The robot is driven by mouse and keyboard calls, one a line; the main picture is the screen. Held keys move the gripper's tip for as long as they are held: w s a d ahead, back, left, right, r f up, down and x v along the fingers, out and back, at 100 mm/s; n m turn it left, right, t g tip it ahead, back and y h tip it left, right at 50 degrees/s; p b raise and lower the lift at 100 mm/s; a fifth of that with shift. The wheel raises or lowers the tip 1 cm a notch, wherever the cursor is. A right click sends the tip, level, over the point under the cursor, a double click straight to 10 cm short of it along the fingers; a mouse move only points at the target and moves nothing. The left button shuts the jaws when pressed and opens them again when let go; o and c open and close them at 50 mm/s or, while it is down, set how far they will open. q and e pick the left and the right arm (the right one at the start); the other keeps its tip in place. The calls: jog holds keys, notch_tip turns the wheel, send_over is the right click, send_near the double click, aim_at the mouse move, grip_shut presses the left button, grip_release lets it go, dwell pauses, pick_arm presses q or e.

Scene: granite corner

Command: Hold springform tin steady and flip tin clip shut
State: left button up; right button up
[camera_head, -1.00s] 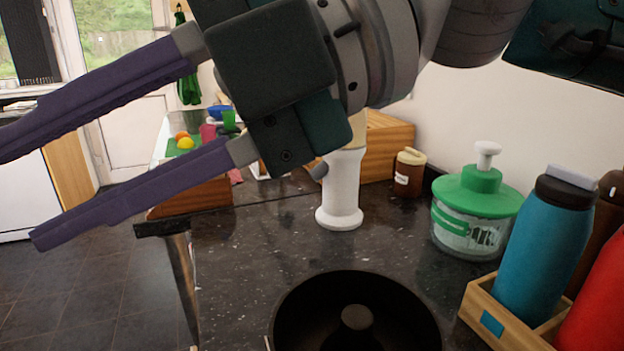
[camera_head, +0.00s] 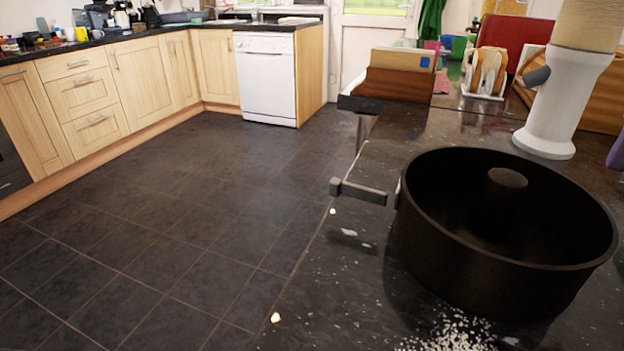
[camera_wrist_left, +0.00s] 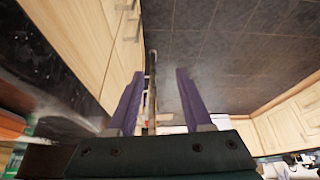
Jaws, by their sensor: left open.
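The dark round springform tin (camera_head: 480,255) has a raised centre tube and stands on the granite worktop, in the right half of the head view. Its dark clip (camera_head: 362,192) sticks out to the left from the wall, toward the worktop edge. A gap shows between the clip's outer end and the wall. My left gripper (camera_wrist_left: 157,85) is open in the left wrist view, its two purple fingers apart over a view of floor and cupboards. No tin shows there. A purple sliver (camera_head: 616,152) at the head view's right edge is too small to assign to an arm.
A white mill (camera_head: 548,115) stands behind the tin. A rack (camera_head: 484,75) and a wooden box (camera_head: 398,83) stand further back. White grains (camera_head: 452,332) lie in front of the tin. The worktop drops to open tiled floor (camera_head: 180,235) at left.

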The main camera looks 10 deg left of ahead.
aim_at(614, 226)
jog(key=shift+f, duration=0.3)
pick_arm(q)
jog(key=w+d+r+n+t+h, duration=0.3)
jog(key=w+n+t+h, duration=0.2)
jog(key=w+n, duration=0.1)
jog(key=w+d+r+n+t+h, duration=0.3)
jog(key=w+r+n+t+h, duration=0.1)
jog(key=w+n+t+h, duration=0.1)
jog(key=w+n, duration=0.1)
jog(key=n, duration=0.1)
jog(key=shift+n, duration=0.3)
pick_arm(e)
notch_tip(614, 226, down, 9)
jog(key=shift+f, duration=0.2)
jog(key=shift+c, duration=0.4)
